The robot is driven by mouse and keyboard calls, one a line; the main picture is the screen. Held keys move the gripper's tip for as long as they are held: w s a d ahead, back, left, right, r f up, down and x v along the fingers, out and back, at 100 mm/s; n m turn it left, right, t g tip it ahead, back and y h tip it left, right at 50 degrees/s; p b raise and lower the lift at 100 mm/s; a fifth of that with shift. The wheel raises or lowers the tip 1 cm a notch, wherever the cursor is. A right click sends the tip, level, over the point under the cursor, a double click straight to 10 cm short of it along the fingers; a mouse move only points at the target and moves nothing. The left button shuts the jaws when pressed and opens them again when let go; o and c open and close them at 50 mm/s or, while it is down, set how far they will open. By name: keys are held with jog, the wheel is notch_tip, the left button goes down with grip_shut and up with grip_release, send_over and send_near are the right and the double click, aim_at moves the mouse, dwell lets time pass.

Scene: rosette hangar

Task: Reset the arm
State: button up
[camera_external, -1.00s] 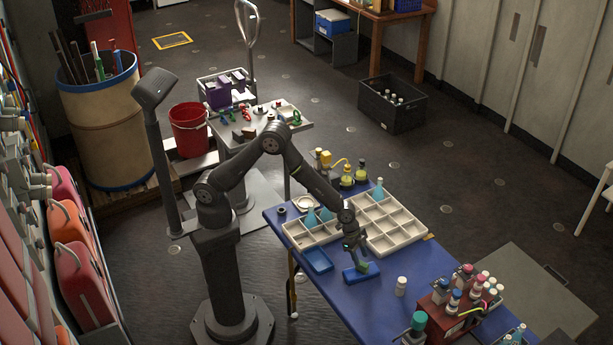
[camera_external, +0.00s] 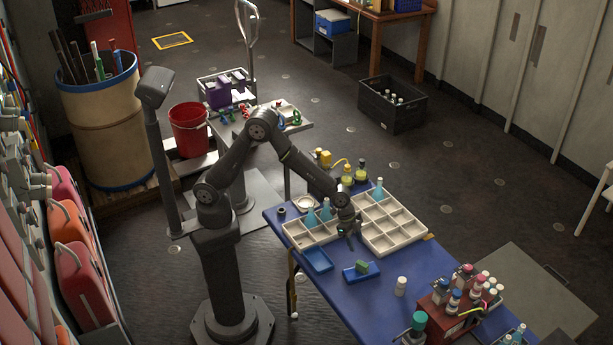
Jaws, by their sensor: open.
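My gripper (camera_external: 350,240) is open and hangs above the blue table (camera_external: 378,297), near the gap between two white compartment trays. Nothing shows between its fingers, though they are small and dark here. A green block (camera_external: 361,267) lies on the right one of two small blue trays (camera_external: 349,275), just below and apart from my gripper. My arm is bent, with its elbow raised high.
The left white tray (camera_external: 297,238) holds light-blue flasks (camera_external: 310,219). The right white tray (camera_external: 400,240) holds one flask. A white bottle (camera_external: 401,286) and a red rack of bottles (camera_external: 440,322) stand to the right. Yellow flasks (camera_external: 347,179) stand behind.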

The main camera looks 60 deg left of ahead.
aim_at(362, 263)
jog(key=x, duration=1.2)
jog(key=shift+f, duration=0.15)
jog(key=shift+r, duration=1.3)
jog(key=shift+f, duration=0.1)
